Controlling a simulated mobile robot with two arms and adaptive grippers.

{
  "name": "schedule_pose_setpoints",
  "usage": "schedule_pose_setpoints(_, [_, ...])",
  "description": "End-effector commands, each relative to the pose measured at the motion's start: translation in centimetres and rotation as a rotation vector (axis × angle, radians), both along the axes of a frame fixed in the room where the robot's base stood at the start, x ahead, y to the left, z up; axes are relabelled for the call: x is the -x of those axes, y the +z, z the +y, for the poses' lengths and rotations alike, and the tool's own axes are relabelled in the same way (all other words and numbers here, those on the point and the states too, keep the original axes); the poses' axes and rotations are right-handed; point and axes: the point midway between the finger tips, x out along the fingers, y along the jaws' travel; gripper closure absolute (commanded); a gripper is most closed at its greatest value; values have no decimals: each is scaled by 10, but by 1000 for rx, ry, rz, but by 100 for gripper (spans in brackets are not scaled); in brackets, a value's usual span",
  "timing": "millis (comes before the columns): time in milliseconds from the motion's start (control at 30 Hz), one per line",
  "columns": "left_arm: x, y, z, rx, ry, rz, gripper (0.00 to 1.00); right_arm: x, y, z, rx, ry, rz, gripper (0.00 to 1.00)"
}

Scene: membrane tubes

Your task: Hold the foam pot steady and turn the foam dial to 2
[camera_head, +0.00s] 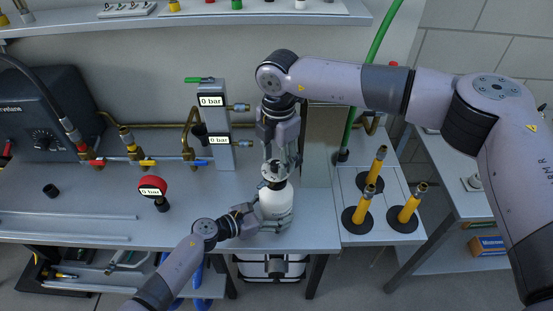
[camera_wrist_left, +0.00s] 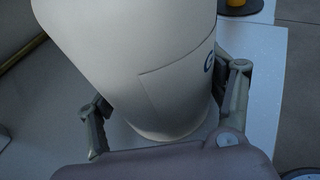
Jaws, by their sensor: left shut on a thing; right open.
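The foam pot (camera_head: 275,199) is a white rounded bottle standing upright on the bench near its front edge. Its dark top with the foam dial (camera_head: 274,172) faces up; the dial's number is too small to read. My left gripper (camera_head: 268,218) is shut on the lower body of the pot. In the left wrist view the white pot (camera_wrist_left: 150,70) fills the middle, with a finger of my left gripper (camera_wrist_left: 165,110) on each side. My right gripper (camera_head: 281,160) points straight down over the dial, open, its fingertips around or just above the top; contact cannot be told.
A grey valve column (camera_head: 215,125) with two "0 bar" displays stands left of the pot. A red gauge (camera_head: 152,186) is further left. Several yellow-handled tubes (camera_head: 365,200) stand on black discs at right. The bench (camera_head: 110,205) front left holds clear tubes.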

Motion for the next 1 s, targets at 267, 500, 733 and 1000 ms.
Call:
schedule_pose_setpoints(267, [-1,0,1,-1,1,-2,40,0,-7,0,-1,0,0,56])
schedule_pose_setpoints(500, [-1,0,1,-1,2,-1,40,0,-7,0,-1,1,0,65])
schedule_pose_setpoints(733, [0,0,1,-1,2,-1,40,0,-7,0,-1,1,0,80])
schedule_pose_setpoints(1000, [-1,0,1,0,2,0,40,0,-7,0,-1,1,1,98])
